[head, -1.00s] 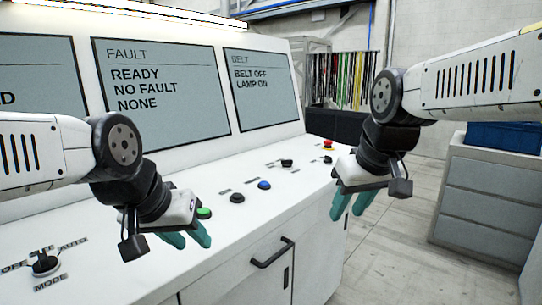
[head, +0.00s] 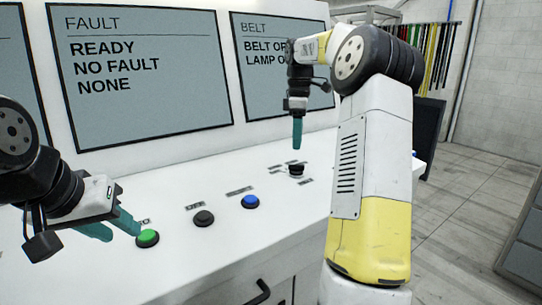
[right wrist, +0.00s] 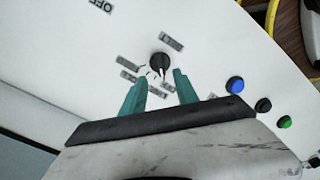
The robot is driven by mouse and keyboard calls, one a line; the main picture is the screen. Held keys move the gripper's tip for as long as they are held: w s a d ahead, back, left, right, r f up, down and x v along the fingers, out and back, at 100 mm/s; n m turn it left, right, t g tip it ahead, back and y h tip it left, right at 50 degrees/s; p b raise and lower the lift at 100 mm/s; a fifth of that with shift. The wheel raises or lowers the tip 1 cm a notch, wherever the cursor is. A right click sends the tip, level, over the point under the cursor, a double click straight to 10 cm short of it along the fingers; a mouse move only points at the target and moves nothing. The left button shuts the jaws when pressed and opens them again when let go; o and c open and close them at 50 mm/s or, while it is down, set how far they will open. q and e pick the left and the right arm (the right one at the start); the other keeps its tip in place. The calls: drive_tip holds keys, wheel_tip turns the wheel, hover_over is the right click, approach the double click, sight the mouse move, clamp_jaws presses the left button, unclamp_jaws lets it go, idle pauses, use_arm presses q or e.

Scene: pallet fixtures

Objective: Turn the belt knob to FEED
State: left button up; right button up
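The belt knob (head: 296,169) is a small black rotary knob on the white console top, below the BELT screen (head: 262,60). My right gripper (head: 297,146) points down just above the knob. In the right wrist view its two teal fingers (right wrist: 160,78) are apart, with the knob just beyond and between their tips, seemingly not touched. My left gripper (head: 122,235) is open and empty near the green button (head: 147,238). The BELT screen's text is partly hidden by my right arm.
A black button (head: 204,218) and a blue button (head: 250,202) stand on the console between the green button and the knob. The FAULT screen (head: 145,105) reads READY, NO FAULT, NONE. Clear floor (head: 475,190) lies to the right.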

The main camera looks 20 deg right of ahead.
sight(296, 168)
wheel_tip(296, 168, down, 8)
drive_tip(key=shift+r, duration=0.15)
idle(0.3)
drive_tip(key=shift+c, duration=0.5)
clamp_jaws()
